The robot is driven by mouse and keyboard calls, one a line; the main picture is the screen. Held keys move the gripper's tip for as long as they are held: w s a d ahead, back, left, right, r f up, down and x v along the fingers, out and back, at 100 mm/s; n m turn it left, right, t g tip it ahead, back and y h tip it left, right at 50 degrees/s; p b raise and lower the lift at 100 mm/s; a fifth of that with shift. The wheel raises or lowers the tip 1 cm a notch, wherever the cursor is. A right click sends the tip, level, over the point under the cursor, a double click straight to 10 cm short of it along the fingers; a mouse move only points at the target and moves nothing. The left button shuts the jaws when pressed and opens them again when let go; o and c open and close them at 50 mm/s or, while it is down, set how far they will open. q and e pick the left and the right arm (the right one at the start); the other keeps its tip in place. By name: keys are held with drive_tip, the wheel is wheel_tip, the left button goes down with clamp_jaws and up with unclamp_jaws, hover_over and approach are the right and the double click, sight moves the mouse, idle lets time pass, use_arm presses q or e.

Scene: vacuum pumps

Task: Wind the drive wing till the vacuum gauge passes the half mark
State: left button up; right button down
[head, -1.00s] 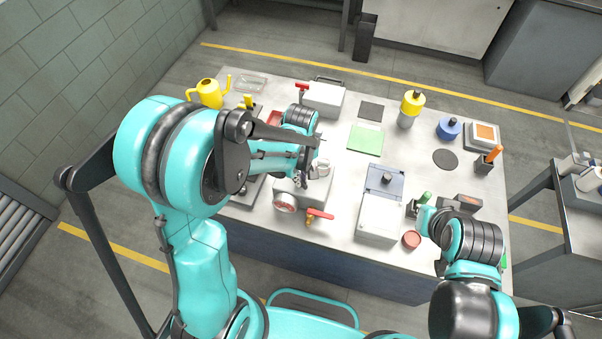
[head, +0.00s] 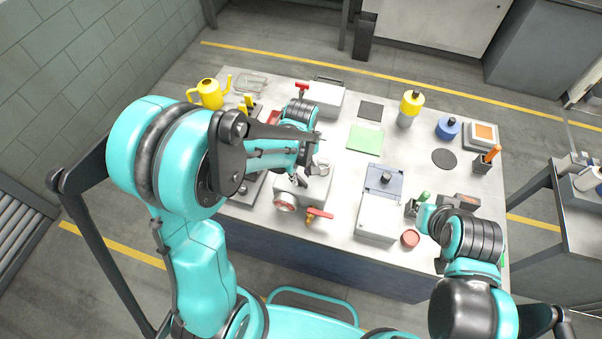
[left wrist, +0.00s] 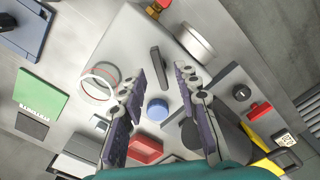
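The pump's pale grey box (head: 303,188) sits near the table's front left, partly under my left arm. Its round silver-rimmed gauge (head: 285,201) is at the front; the needle is too small to read. The gauge's rim also shows in the left wrist view (left wrist: 195,42). A dark bar, seemingly the drive wing (left wrist: 158,68), stands on the box's top. My left gripper (left wrist: 160,82) is open above the box, its fingers apart with the wing between and slightly beyond their tips. My right gripper (head: 413,208) is low at the table's right front; its fingers are unclear.
A red-handled valve (head: 319,214) sticks out at the pump's front. A clear ring (left wrist: 97,83) and a blue knob (left wrist: 157,108) are close to my left fingers.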

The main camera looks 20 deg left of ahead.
idle(0.3)
use_arm(q)
drive_tip(key=shift+r+p, duration=2.1)
drive_tip(key=shift+r, duration=1)
drive_tip(key=shift+f, duration=0.1)
drive_tip(key=shift+c, duration=0.3)
